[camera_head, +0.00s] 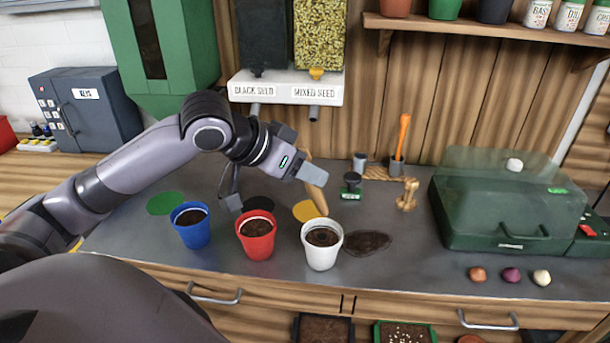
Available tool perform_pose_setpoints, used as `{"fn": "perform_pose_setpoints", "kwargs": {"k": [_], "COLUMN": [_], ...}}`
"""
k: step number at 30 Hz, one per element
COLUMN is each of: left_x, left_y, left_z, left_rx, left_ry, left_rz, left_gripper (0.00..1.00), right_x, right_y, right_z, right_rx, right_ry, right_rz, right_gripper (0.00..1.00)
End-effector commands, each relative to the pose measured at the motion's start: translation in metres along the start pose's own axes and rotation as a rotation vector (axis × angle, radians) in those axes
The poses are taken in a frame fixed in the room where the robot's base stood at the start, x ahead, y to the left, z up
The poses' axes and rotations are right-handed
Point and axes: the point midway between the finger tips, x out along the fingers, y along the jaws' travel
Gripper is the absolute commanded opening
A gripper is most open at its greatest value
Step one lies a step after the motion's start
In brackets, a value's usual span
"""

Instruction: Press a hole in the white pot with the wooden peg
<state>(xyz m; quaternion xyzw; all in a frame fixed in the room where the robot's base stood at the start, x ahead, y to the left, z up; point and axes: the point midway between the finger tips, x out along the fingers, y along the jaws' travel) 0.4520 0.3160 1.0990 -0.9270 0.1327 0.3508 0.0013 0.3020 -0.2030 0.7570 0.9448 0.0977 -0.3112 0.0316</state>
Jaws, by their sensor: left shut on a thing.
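The white pot (321,256) stands upright at the front of the grey bench, filled with dark soil (322,236). A darker round patch shows in the soil; I cannot tell its depth. My left gripper (312,179) is shut on the wooden peg (317,198) behind and above the white pot. The peg tilts, with its lower tip pointing down toward the pot's rear rim and appearing just above it. The gripper finger hides part of the peg. My right gripper is not in view.
A red pot (256,246) and a blue pot (193,232) stand to the left of the white pot. Spilled soil (367,243) lies to its right. A green-lidded box (508,200) fills the right side, with several small bulbs (511,275) in front. Seed dispensers (285,88) hang behind.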

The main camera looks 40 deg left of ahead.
Motion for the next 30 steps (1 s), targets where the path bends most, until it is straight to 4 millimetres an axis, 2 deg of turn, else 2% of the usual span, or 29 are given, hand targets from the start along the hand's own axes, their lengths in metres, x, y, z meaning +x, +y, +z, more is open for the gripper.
{"fn": "perform_pose_setpoints", "kwargs": {"k": [10, 30], "left_x": [-0.002, -0.036], "left_y": [0.000, 0.005], "left_z": [-0.003, -0.043], "left_rx": [0.001, 0.000], "left_ry": [0.001, 0.002], "left_rz": [-0.001, 0.000], "left_gripper": [0.09, 0.09], "right_x": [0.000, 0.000], "right_y": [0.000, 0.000], "right_z": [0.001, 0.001], "right_rx": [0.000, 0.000], "right_ry": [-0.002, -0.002], "right_rz": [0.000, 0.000], "right_gripper": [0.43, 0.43]}}
